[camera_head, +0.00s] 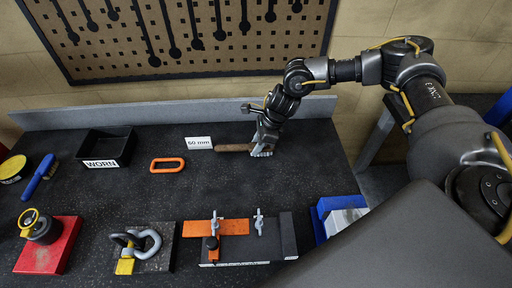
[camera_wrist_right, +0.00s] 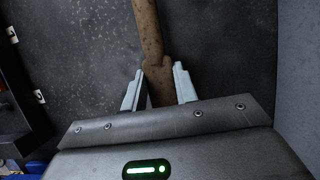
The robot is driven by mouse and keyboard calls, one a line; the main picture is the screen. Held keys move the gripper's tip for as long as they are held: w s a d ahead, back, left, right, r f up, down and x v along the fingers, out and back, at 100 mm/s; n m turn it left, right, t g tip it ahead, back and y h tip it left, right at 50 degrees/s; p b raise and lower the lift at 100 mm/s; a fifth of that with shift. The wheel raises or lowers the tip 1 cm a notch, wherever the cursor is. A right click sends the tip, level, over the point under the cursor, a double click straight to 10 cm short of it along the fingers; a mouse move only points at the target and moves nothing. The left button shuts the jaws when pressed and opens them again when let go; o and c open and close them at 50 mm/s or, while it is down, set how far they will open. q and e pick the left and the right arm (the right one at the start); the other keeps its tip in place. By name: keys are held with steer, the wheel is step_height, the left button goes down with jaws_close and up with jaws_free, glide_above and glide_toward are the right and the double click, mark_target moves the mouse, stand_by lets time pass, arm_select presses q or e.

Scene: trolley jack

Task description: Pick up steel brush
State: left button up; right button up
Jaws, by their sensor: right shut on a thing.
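The steel brush, as far as I can tell, is the brown wooden-handled tool (camera_head: 233,148) lying near the back of the dark bench top. Its handle points left in the head view. In the right wrist view the brown handle (camera_wrist_right: 147,30) runs up from between the fingers. My right gripper (camera_head: 262,150) comes down from above and is shut on its wider right end, which the fingers and gripper body partly hide. It is at or close to the bench surface; I cannot tell if it is lifted. My left gripper is not in view.
A "50 mm" label (camera_head: 199,143) stands beside the handle. An orange ring (camera_head: 167,165), a black "WORN" bin (camera_head: 104,146) and a blue-handled brush (camera_head: 38,178) lie left. Fixtures with clamps (camera_head: 238,241) line the front. A raised grey ledge (camera_head: 180,111) bounds the back.

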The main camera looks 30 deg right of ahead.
mark_target(252, 146)
steer(key=shift+r, duration=0.5)
step_height(252, 146, up, 2)
steer(key=shift+r+b, duration=0.15)
steer(key=shift+b, duration=0.3)
steer(key=s+a+r+b, duration=0.1)
steer(key=s+r+b, duration=0.1)
steer(key=s+r, duration=0.2)
steer(key=s+a+r+b, duration=0.1)
steer(key=s+r, duration=0.4)
steer(key=s, duration=0.5)
steer(key=shift+r+b, duration=0.3)
steer(key=shift+b, duration=0.15)
